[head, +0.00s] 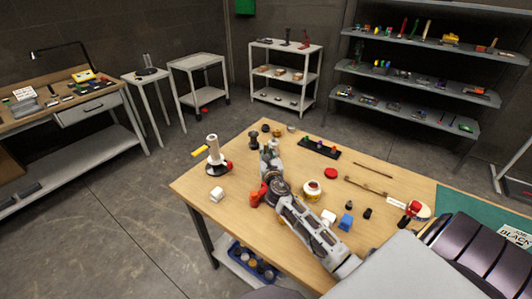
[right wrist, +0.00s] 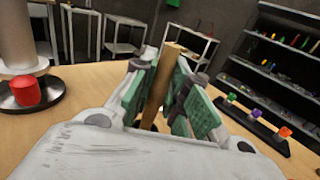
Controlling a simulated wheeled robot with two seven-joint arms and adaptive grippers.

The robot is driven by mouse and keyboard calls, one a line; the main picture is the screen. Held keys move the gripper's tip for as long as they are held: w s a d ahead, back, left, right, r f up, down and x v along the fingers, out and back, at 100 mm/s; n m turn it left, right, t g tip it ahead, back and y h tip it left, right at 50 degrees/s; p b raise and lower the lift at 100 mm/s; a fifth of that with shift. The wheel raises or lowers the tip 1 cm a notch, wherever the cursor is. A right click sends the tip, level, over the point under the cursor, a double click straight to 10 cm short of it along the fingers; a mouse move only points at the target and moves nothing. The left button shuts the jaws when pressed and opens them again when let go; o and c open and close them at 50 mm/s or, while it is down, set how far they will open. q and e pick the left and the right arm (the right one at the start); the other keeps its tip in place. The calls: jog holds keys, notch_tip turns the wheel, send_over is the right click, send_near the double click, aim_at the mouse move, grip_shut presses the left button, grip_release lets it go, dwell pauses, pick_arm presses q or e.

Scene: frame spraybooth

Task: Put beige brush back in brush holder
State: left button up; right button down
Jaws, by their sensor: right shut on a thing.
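My right gripper (head: 269,152) is over the back left part of the wooden table, with its arm reaching in from the lower right. In the right wrist view its green-padded fingers (right wrist: 168,88) are closed on a flat, beige, stick-like piece, which I take to be the beige brush (right wrist: 163,78). I cannot tell for sure which thing is the brush holder; a small dark cup-like object (head: 253,139) stands just left of the gripper. My left gripper is not in view.
A white column on a black base (head: 214,157), with a red piece beside it, stands left of the gripper. A black rack with coloured pieces (head: 318,148) lies to the right.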

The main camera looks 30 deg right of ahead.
jog(key=shift+f+b, duration=0.45)
jog(key=shift+f, duration=0.1)
dwell(0.4)
jog(key=c, duration=1.3)
grip_release()
jog(key=shift+s+a, duration=0.1)
jog(key=shift+s, duration=0.05)
jog(key=shift+v, duration=5.8)
jog(key=shift+f, duration=0.1)
jog(key=shift+s+a, duration=0.1)
jog(key=shift+a, duration=0.05)
